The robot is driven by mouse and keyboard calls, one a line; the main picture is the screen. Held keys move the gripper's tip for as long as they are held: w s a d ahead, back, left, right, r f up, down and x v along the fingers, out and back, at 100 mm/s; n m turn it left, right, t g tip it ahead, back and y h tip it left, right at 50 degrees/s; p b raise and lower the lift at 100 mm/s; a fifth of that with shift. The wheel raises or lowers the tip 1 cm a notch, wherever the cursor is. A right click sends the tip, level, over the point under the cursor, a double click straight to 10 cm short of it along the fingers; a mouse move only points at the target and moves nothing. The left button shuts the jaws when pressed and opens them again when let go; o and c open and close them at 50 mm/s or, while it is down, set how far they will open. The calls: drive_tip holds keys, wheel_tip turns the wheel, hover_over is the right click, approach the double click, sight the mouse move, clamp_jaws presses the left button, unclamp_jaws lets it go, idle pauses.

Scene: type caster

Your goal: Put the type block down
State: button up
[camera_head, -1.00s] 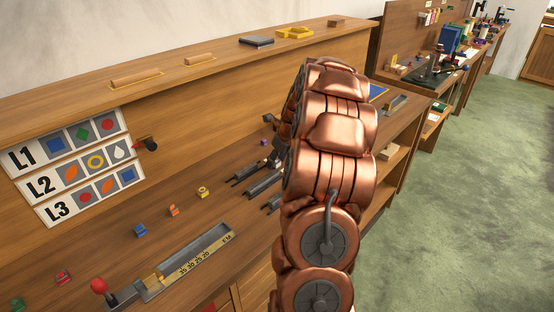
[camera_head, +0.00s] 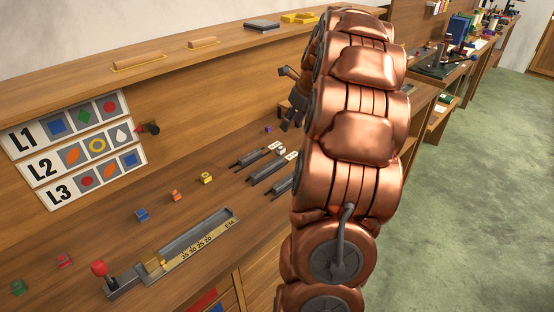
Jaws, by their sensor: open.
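My gripper (camera_head: 289,113) is open above the bench, beyond the far ends of the dark metal rails, and partly hidden by my copper arm. I see nothing between its fingers. Small white-faced type blocks (camera_head: 280,150) sit at the far ends of the rails (camera_head: 270,169). Their markings are too small to read. Loose type blocks stand on the bench: yellow (camera_head: 206,178), orange (camera_head: 177,196), blue (camera_head: 141,215), red (camera_head: 64,261), green (camera_head: 18,287) and purple (camera_head: 268,129). I cannot tell which block the task means.
A metal composing tray (camera_head: 200,236) with a brass slider and a red-knobbed lever (camera_head: 99,269) lies at the front. A sign with rows L1, L2 and L3 (camera_head: 72,149) hangs on the back panel. The upper shelf (camera_head: 60,88) runs above. My arm blocks the right side of the bench.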

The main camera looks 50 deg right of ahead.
drive_tip(key=s+a+n+g+y, duration=0.1)
drive_tip(key=s+a+n+g, duration=0.1)
drive_tip(key=a+n, duration=0.95)
drive_tip(key=s+a+n+g+y, duration=0.1)
drive_tip(key=s+a+n, duration=0.35)
drive_tip(key=a, duration=1.25)
drive_tip(key=s+a+f+n+g+h, duration=0.1)
drive_tip(key=s+a+f+n, duration=0.2)
drive_tip(key=s+a+n, duration=0.3)
drive_tip(key=s+a+f+n+g, duration=0.2)
drive_tip(key=s+a+n, duration=0.4)
drive_tip(key=s+n, duration=0.6)
drive_tip(key=shift+a+f+n+h, duration=0.15)
drive_tip(key=shift+f+n+h, duration=0.25)
drive_tip(key=shift+n, duration=0.3)
drive_tip(key=shift+s+f+n, duration=0.1)
drive_tip(key=shift+s+n, duration=0.3)
drive_tip(key=shift+s, duration=0.15)
drive_tip(key=c, duration=0.3)
drive_tip(key=shift+s, duration=0.1)
drive_tip(key=shift+c, duration=0.2)
